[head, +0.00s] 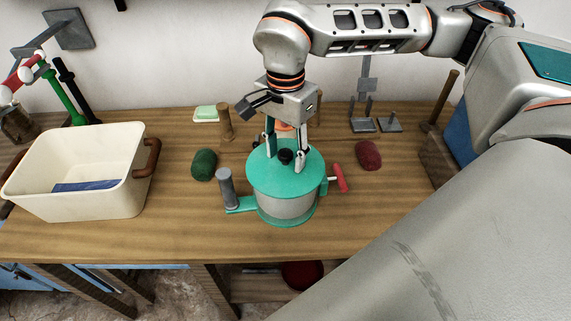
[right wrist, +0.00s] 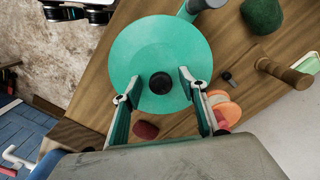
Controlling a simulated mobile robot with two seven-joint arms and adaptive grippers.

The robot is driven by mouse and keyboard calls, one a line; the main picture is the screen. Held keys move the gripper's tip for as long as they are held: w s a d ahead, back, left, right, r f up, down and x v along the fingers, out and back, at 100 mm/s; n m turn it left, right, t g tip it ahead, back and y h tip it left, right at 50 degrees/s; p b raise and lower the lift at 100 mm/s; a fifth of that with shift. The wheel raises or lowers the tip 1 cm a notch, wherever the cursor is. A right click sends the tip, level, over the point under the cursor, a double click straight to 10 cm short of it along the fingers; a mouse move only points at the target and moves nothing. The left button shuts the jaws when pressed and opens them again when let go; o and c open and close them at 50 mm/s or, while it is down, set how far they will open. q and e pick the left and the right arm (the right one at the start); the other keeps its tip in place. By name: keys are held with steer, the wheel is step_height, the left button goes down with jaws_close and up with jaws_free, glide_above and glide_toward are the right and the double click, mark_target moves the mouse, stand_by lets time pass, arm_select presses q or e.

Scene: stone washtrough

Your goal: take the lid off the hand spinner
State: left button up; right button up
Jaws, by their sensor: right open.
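The hand spinner (head: 287,207) is a translucent drum on a green base, standing on the wooden table. Its round green lid (head: 262,178) is on top, with a black knob (head: 286,156) in the middle. A red crank handle (head: 340,177) sticks out to the right and a grey post (head: 227,187) stands at its left. My right gripper (head: 285,162) points down over the lid, open, with its fingers on either side of the knob. In the right wrist view the knob (right wrist: 160,83) lies between the fingertips (right wrist: 158,80), with gaps on both sides. My left gripper is not identifiable.
A cream tub (head: 90,205) with blue cloth stands at the left. A green lump (head: 204,165) and a dark red lump (head: 369,155) flank the spinner. A wooden peg (head: 225,123), a soap dish (head: 205,119) and metal stands (head: 363,124) are behind. The front table strip is clear.

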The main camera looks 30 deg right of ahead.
steer(key=shift+f, duration=0.35)
steer(key=shift+w, duration=0.1)
jaws_close()
steer(key=shift+r, duration=0.15)
